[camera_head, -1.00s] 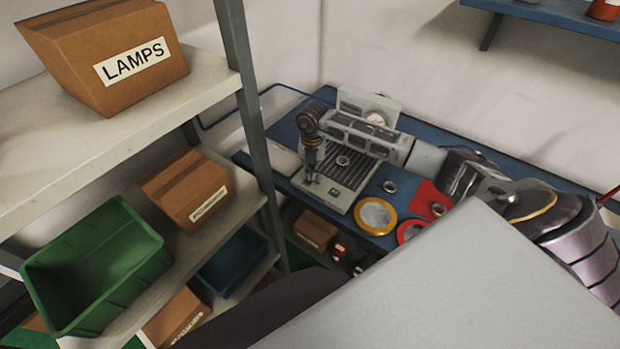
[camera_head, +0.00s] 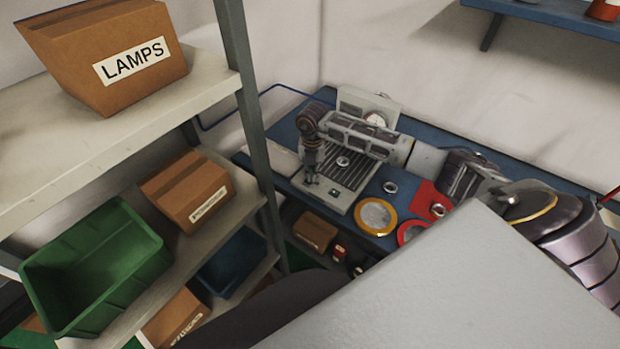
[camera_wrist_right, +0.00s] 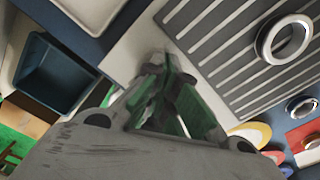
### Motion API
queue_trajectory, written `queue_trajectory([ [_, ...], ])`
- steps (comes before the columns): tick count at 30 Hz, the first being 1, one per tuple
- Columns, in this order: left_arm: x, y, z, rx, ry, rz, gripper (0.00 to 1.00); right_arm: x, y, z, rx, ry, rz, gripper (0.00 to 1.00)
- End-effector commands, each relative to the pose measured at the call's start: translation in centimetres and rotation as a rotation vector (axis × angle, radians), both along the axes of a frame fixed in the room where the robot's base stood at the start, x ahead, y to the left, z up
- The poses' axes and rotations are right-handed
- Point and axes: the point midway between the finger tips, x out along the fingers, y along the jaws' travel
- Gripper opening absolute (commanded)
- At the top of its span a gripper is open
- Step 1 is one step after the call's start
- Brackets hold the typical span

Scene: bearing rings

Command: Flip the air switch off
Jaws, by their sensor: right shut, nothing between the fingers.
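The grey machine (camera_head: 366,190) with a ribbed top plate and a dial at its back stands on the blue bench. A small dark patch (camera_head: 334,191) shows on its front strip; I cannot tell whether it is the air switch or which way a switch lies. My right gripper (camera_head: 311,183) points down at the machine's front left corner, shut and empty. In the right wrist view its fingertips (camera_wrist_right: 166,68) are together over the light front strip beside the ribbed plate (camera_wrist_right: 225,50). They hide what lies directly under them. My left gripper is not in view.
Metal rings lie on the ribbed plate (camera_head: 343,162) and to its right (camera_head: 390,187). A yellow-rimmed disc (camera_head: 375,216) and a red mat (camera_head: 428,198) are further right. A shelf post (camera_head: 250,120), a green bin (camera_head: 95,265) and cardboard boxes (camera_head: 187,190) stand left.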

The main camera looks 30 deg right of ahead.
Motion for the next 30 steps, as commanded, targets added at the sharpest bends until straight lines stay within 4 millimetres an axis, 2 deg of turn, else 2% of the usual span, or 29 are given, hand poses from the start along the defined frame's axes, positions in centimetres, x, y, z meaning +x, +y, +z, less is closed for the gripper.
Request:
queue_trajectory([
  [30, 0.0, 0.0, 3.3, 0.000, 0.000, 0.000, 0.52, 0.0, 0.0, 5.2, -0.001, -0.001, 0.000, 0.00],
])
